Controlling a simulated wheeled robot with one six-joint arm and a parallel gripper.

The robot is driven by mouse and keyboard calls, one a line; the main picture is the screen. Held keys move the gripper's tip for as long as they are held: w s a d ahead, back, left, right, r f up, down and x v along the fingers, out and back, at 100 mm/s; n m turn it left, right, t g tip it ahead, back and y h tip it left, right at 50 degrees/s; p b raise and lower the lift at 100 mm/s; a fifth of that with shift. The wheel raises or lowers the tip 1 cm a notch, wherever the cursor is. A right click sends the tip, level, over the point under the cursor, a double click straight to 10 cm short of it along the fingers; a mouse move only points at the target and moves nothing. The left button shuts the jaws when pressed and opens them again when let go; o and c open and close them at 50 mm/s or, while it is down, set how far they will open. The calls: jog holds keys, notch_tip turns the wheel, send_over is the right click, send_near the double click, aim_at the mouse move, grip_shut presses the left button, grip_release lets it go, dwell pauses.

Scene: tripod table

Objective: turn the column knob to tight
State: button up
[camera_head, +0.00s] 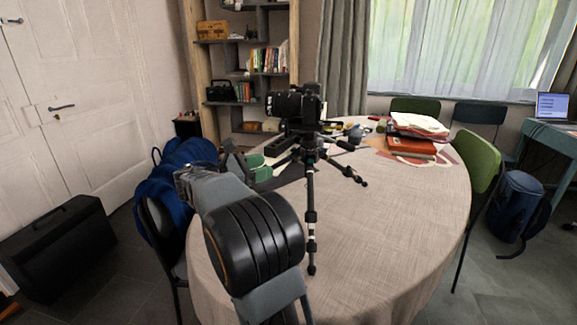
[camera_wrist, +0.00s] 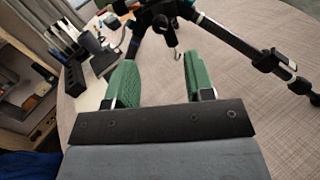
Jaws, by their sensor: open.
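A black tripod (camera_head: 311,215) stands on the round table with its legs spread. A black camera (camera_head: 290,104) is mounted on top of it. In the wrist view the lower tripod hub (camera_wrist: 162,14) shows at the top edge, with a small hook below it. I cannot make out the column knob for certain in either view. My gripper (camera_head: 262,163) is just left of the tripod column. In the wrist view its two green fingers (camera_wrist: 160,68) are apart, with only tablecloth and the hook seen between them. The fingers do not visibly touch the tripod.
The round table (camera_head: 390,230) has a pale cloth. Papers and red books (camera_head: 415,130) lie at its back right. Dark upright items (camera_wrist: 68,45) stand beyond the left finger. A tripod leg (camera_wrist: 245,48) slants across the right. A chair with blue cloth (camera_head: 175,205) stands left.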

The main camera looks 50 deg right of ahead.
aim_at(291, 160)
jog(key=b+x, duration=0.2)
jog(key=x, duration=0.7)
jog(key=shift+d, duration=0.1)
grip_shut()
